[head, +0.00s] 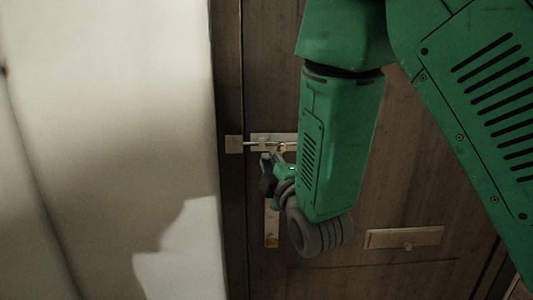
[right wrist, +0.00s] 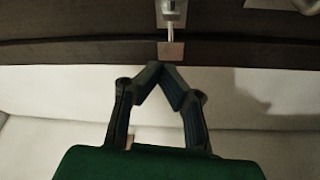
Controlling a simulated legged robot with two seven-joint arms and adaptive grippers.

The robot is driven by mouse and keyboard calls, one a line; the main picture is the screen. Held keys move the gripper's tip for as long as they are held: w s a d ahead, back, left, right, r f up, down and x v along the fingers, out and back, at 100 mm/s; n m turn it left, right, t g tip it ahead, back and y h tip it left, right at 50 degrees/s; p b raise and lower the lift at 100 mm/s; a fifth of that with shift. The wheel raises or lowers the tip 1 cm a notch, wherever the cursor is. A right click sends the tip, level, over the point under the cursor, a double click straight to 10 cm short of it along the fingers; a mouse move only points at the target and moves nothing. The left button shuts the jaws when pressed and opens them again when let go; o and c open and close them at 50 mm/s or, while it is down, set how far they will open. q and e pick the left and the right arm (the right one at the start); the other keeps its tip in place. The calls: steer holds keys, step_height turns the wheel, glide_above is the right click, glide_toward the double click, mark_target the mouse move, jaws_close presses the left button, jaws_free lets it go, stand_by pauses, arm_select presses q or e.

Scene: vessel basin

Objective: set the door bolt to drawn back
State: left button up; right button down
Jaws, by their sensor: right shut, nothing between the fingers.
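The door bolt (head: 272,142) is a pale metal plate with a thin rod, mounted on the brown door. The rod crosses the gap to a small square keeper (head: 234,144) on the frame at left. In the right wrist view the rod (right wrist: 170,33) runs from its bracket to the keeper (right wrist: 171,51). My right gripper (head: 266,172) is just below the bolt in the head view, partly hiding its surroundings. In the right wrist view its fingertips (right wrist: 162,68) meet, empty, close to the keeper; contact cannot be told. My left gripper is not in view.
A vertical metal plate (head: 271,228) is on the door below the bolt, partly behind my right arm. A horizontal plate with a small knob (head: 404,238) sits lower right. A pale wall (head: 110,120) fills the left side. My right arm covers much of the door.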

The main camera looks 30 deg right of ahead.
steer(key=p+x, duration=0.1)
steer(key=x, duration=0.5)
steer(key=d+p+x, duration=0.1)
steer(key=x, duration=0.3)
steer(key=shift+p, duration=0.35)
steer(key=s+d, duration=0.1)
steer(key=s+d+f, duration=0.1)
steer(key=d, duration=0.1)
steer(key=shift+s+f+p, duration=0.15)
steer(key=shift+s+p, duration=0.1)
steer(key=shift+p, duration=0.15)
steer(key=s+d, duration=0.1)
steer(key=s+d+b, duration=0.1)
steer(key=d, duration=0.1)
steer(key=s+d, duration=0.1)
steer(key=shift+d, duration=0.15)
